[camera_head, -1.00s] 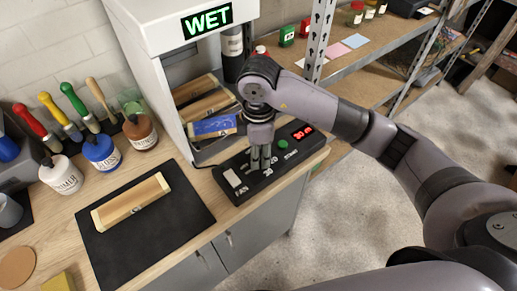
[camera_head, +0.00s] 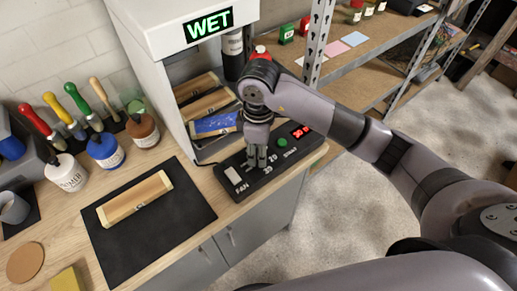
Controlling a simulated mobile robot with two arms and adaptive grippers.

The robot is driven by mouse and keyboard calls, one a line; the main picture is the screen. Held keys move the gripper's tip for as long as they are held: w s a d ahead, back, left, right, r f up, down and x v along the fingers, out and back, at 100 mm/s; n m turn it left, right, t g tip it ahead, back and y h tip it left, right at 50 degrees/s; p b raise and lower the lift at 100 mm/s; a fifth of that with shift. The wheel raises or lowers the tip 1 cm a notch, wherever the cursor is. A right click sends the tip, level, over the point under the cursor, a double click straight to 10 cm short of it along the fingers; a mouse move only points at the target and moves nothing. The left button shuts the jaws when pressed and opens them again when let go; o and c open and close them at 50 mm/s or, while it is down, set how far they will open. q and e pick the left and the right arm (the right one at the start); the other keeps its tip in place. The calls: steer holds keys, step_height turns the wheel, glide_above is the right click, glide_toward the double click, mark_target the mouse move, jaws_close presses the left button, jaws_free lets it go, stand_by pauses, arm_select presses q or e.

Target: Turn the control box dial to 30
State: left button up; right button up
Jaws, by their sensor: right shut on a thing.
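The black control box (camera_head: 262,183) lies on the workbench at the front of the white cabinet. My left gripper is not in view.
A wooden piece (camera_head: 134,198) lies on a black mat (camera_head: 160,236). Brushes and several jars stand at the back left. The cabinet (camera_head: 165,75) shows a green WET sign (camera_head: 208,23) and holds wooden pieces. Metal shelving (camera_head: 313,45) stands behind my right arm.

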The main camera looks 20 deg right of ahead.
steer(key=shift+w+r, duration=0.1)
steer(key=o, duration=1.2)
steer(key=shift+c, duration=0.2)
